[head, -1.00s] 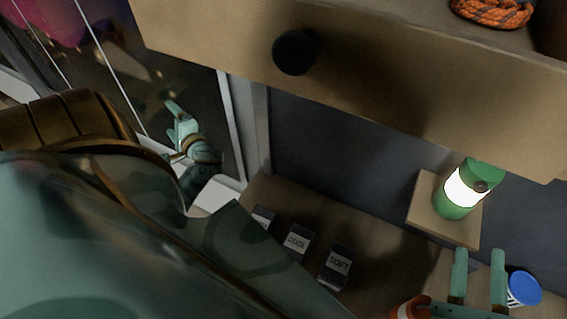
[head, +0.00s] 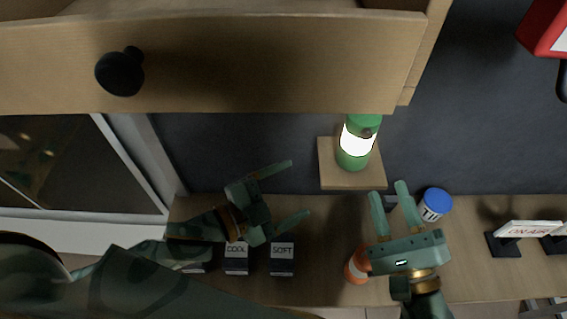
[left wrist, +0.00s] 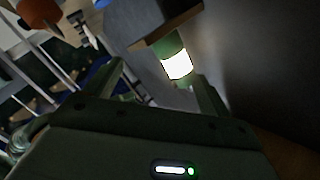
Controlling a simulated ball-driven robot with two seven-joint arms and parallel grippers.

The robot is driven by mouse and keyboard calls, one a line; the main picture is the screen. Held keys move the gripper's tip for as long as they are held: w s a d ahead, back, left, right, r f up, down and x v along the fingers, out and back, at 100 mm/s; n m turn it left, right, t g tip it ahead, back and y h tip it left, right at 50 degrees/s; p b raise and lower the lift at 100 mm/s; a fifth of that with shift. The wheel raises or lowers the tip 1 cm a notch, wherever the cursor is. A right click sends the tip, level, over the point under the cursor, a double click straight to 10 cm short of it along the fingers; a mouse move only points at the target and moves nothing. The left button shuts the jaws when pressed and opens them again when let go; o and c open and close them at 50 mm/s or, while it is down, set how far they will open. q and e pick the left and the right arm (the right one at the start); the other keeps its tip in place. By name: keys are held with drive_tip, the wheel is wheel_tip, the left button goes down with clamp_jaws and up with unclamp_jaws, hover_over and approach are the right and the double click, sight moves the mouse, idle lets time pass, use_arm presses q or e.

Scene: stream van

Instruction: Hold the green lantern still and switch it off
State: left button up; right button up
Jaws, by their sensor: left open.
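The green lantern (head: 353,163) stands upright on a small wooden shelf (head: 336,180) against the dark wall; its white band glows, so it is lit. A small dark round part shows near its top. In the left wrist view the lantern (left wrist: 177,66) appears beyond and between my left fingers, apart from them. My left gripper (head: 299,191) is open and empty, to the left of the lantern and a little lower in the head view. My right gripper (head: 390,191) is open and empty, below and right of the lantern, not touching it.
A wooden cabinet (head: 230,60) with a black knob (head: 120,72) overhangs the lantern. On the counter are COOL (head: 236,258) and SOFT (head: 282,260) boxes, an orange-and-white item (head: 356,266) by my right gripper, a blue-lidded tub (head: 435,204) and an ON AIR sign (head: 527,230).

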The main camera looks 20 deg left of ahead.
sight(358, 138)
use_arm(q)
drive_tip(key=shift+w+r+n+h, duration=1.5)
drive_tip(key=shift+w+r+n, duration=0.45)
drive_tip(key=shift+n, duration=1.45)
drive_tip(key=shift+g, duration=0.3)
drive_tip(key=x, duration=1.4)
drive_tip(key=shift+w+d+f, duration=0.1)
drive_tip(key=shift+w, duration=0.4)
use_arm(e)
drive_tip(key=shift+w+a, duration=0.1)
drive_tip(key=shift+w, duration=0.05)
use_arm(q)
drive_tip(key=shift+c, duration=0.3)
drive_tip(key=c, duration=1)
drive_tip(key=shift+c, duration=0.7)
use_arm(e)
drive_tip(key=shift+c, duration=0.6)
clamp_jaws()
